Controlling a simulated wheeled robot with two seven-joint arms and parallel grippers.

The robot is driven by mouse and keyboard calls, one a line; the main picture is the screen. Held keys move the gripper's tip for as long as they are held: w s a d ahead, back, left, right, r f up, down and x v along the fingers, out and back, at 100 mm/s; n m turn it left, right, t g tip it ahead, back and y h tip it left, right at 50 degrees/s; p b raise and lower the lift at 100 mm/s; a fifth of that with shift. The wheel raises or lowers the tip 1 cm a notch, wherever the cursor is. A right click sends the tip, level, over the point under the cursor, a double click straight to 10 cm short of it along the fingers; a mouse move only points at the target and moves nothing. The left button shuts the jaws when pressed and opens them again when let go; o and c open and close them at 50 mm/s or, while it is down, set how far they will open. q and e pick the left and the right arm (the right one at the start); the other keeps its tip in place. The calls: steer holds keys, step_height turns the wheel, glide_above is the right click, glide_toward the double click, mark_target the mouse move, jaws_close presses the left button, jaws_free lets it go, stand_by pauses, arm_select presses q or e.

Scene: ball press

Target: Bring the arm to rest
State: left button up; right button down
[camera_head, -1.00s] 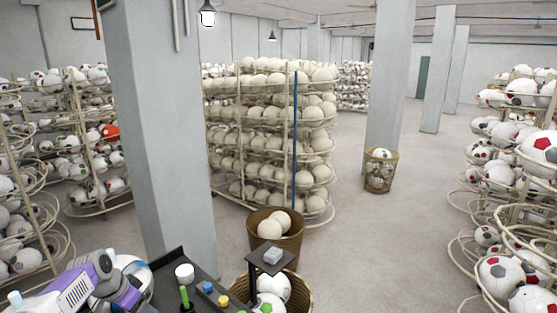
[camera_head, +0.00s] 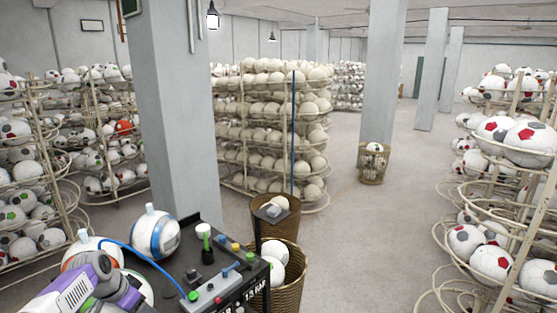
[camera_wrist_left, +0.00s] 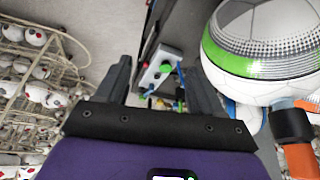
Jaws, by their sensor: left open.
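My left arm (camera_head: 82,290), purple and white, enters the head view at the bottom left beside the dark workbench (camera_head: 168,284). Its fingertips are not clear there. In the left wrist view my left gripper (camera_wrist_left: 160,88) is open, with nothing between its two dark fingers. A white ball with a green band (camera_wrist_left: 275,68) is close to the right of the fingers. Beyond the fingers is a grey control box (camera_wrist_left: 158,66) with coloured buttons; it also shows on the bench in the head view (camera_head: 212,291). My right gripper is in neither view.
A blue-and-white ball (camera_head: 155,235) stands at the bench's back edge. A wicker basket (camera_head: 288,296) with balls adjoins the bench's right side. A grey pillar (camera_head: 175,100) rises behind. Ball racks (camera_head: 490,195) line both sides; the floor (camera_head: 370,235) between is open.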

arm_select(q)
steer(key=s+d+f+n+g+h+b, duration=0.1)
steer(key=s+d+f+b, duration=0.3)
steer(key=f, duration=0.7)
steer(key=s+d+f+n+b, duration=0.1)
steer(key=d+f+n, duration=0.1)
steer(key=d+f, duration=0.7)
steer(key=s+d+f+n+g+h+b, duration=0.1)
steer(key=s+d+f+b, duration=0.15)
steer(key=f, duration=1.05)
steer(key=s+d+f+n+b, duration=0.2)
steer(key=s+d+f, duration=0.3)
steer(key=s, duration=0.5)
steer(key=s+d+f+n+g+b, duration=0.1)
steer(key=s+d+f+b, duration=0.3)
steer(key=s+f, duration=0.6)
steer(key=shift+s+d+f+n, duration=0.2)
steer(key=shift+d+n, duration=0.4)
steer(key=shift+d, duration=0.5)
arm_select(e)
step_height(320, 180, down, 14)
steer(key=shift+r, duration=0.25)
arm_select(q)
steer(key=shift+c, duration=0.3)
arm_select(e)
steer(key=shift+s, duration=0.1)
